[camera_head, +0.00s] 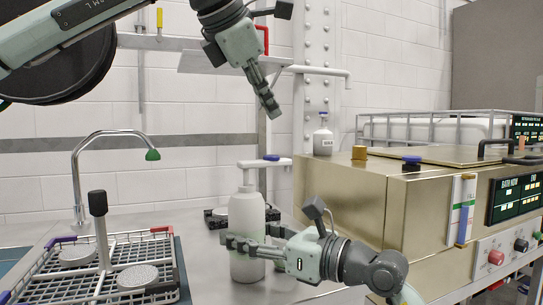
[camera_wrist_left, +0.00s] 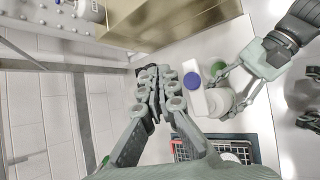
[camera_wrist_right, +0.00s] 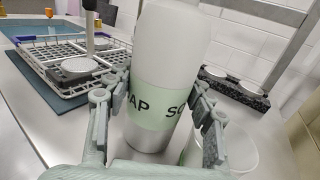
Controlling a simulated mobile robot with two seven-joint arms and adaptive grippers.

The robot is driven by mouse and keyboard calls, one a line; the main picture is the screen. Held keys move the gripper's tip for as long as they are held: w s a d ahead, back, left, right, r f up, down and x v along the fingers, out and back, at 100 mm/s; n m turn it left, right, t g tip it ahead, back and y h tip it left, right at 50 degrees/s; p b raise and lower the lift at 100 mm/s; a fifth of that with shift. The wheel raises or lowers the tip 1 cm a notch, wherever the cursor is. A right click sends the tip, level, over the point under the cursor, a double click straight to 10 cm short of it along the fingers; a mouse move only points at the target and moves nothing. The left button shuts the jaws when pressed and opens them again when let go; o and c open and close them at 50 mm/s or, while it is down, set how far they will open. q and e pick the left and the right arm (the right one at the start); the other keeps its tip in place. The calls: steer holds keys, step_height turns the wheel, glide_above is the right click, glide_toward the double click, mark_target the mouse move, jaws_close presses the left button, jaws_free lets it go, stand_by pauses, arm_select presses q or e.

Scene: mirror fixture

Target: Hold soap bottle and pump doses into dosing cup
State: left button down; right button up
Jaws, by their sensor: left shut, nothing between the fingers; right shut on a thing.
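The white soap bottle (camera_head: 246,212) stands upright on the steel counter. Its pale green label with part of "SOAP" shows in the right wrist view (camera_wrist_right: 158,105). Its white pump has a blue top (camera_head: 271,157), seen from above in the left wrist view (camera_wrist_left: 192,79). My right gripper (camera_head: 236,243) is shut around the lower part of the bottle, one finger on each side in the right wrist view (camera_wrist_right: 162,88). My left gripper (camera_head: 272,107) is shut and empty, above and apart from the pump. A clear cup (camera_wrist_right: 236,150) stands beside the bottle, partly hidden by a finger.
A wire rack (camera_head: 60,268) with round pieces stands at the left under a curved tap (camera_head: 110,134). A brass-coloured bath unit (camera_head: 350,200) with displays stands at the right, a small white bottle (camera_head: 323,140) on top. A dark stand (camera_wrist_right: 235,90) lies behind the bottle.

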mark_target(269, 156)
stand_by(0.8)
arm_select(q)
step_height(269, 156, up, 4)
steer(key=shift+f, duration=0.1)
stand_by(0.3)
steer(key=shift+f, duration=4.35)
steer(key=shift+f, duration=0.45)
